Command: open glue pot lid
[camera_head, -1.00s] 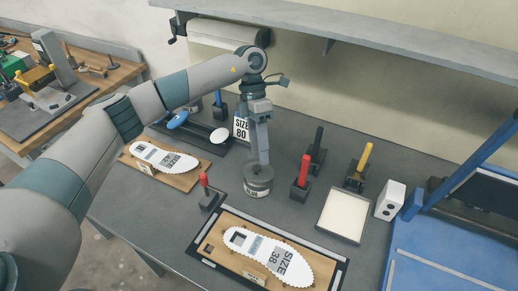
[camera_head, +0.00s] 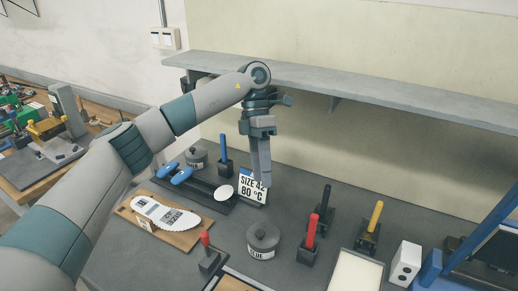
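The near glue pot (camera_head: 262,248) is a round grey pot with a partly visible "GLUE" label, standing on the dark grey bench. Its grey lid (camera_head: 264,234) with a small knob sits on top. My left gripper (camera_head: 262,184) points down above and behind this pot, apart from the lid. Its fingers look close together from this side, and I cannot tell whether a gap is between them. Nothing shows held below the fingertips. A second grey lidded pot (camera_head: 196,158) stands at the back left. My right gripper is out of view.
A size and temperature sign (camera_head: 252,190) stands behind the gripper. Red-handled (camera_head: 310,234), black-handled (camera_head: 325,198) and yellow-handled (camera_head: 375,216) tools stand in holders to the right. A shelf (camera_head: 350,93) overhangs the back.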

